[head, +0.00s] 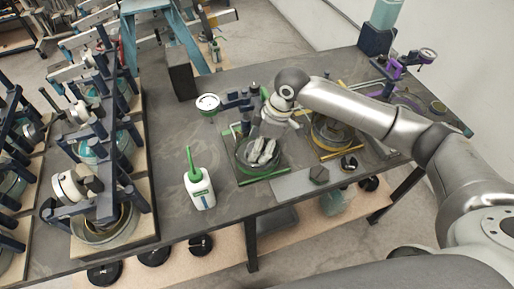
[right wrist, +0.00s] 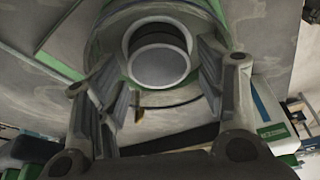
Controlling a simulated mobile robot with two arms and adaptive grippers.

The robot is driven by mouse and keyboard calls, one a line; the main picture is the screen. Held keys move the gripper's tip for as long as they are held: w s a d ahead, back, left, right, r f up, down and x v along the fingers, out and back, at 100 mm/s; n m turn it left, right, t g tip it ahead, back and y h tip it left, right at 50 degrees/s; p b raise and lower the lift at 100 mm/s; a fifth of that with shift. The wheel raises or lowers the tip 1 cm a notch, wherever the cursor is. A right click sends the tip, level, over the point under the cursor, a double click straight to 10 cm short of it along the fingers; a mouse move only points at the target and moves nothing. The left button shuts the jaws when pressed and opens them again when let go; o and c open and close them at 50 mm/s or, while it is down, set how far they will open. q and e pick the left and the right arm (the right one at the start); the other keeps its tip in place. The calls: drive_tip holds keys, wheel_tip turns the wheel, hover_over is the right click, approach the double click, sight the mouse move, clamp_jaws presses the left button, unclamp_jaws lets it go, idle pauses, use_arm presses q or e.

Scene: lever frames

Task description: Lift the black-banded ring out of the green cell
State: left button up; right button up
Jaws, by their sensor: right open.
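The green cell (head: 265,177) is marked by green strips around a round grey dish with a green rim. My right gripper (head: 262,151) reaches down over this dish from the right, and its fingers cover most of the inside. In the right wrist view, the ring (right wrist: 160,86) is a grey cylinder with a dark band around its far side. My right gripper (right wrist: 160,66) is open there, with one finger on each side of the ring. I cannot tell whether the fingers touch it. My left gripper is not in view.
A lever post with a gauge (head: 208,103) stands behind the green cell. A white bottle with a green nozzle (head: 200,188) stands to the left. A yellow-marked cell (head: 345,152) lies to the right. A grey plate (head: 290,187) lies at the front edge. Lever frames fill the left.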

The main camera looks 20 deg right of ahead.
drive_tip(key=shift+w+a+f, duration=0.1)
drive_tip(key=shift+a+f, duration=0.1)
drive_tip(key=shift+f, duration=0.3)
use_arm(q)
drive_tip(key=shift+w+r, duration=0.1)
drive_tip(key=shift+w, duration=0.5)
use_arm(e)
drive_tip(key=c, duration=0.7)
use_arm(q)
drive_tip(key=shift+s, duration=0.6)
use_arm(e)
drive_tip(key=shift+c, duration=1)
drive_tip(key=shift+r, duration=0.1)
